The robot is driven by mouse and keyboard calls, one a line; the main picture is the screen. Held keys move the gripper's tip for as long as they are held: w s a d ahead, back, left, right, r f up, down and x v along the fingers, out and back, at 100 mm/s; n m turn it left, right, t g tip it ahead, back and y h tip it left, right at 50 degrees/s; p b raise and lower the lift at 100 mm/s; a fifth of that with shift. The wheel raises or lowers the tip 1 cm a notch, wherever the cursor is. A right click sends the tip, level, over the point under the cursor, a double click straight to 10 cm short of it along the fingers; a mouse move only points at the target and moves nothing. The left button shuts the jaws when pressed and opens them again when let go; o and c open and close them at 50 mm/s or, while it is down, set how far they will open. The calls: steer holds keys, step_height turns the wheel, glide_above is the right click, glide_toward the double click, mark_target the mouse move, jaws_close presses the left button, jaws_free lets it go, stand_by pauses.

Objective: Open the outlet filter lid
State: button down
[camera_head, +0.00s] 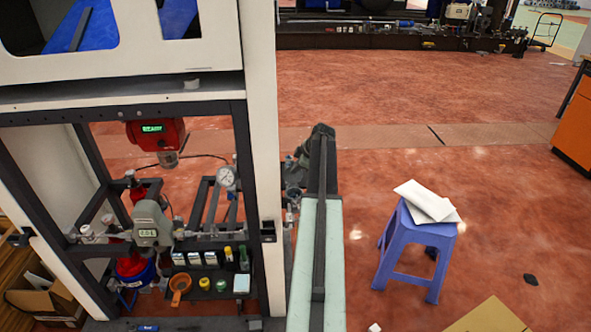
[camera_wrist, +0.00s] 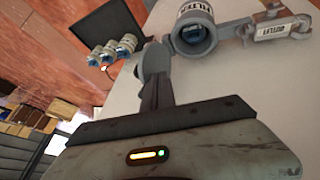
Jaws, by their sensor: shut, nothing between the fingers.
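In the wrist view, the outlet filter (camera_wrist: 193,32) is a grey round housing with the word FILTER on it and a dark, bluish round face towards me. A tag reading OUTLET (camera_wrist: 270,28) hangs on the pipework to its right. I cannot clearly tell its lid from the housing, or whether the lid is open. My gripper (camera_wrist: 154,55) is shut and empty, with its fingertips just left of the filter. I cannot tell whether they touch it. In the head view, my arm hides the filter area.
Several blue-and-silver fittings (camera_wrist: 112,50) stand left of my fingers, near a dark panel (camera_wrist: 103,30). In the head view, a rack with a red meter (camera_head: 157,133) and a pressure gauge (camera_head: 226,177) stands left of my arm. A blue stool (camera_head: 420,245) stands right, on open floor.

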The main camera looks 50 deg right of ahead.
steer(key=a+p+v, duration=0.1)
steer(key=p+v, duration=0.9)
steer(key=v, duration=0.2)
steer(key=shift+s+a, duration=0.15)
steer(key=shift+s, duration=0.1)
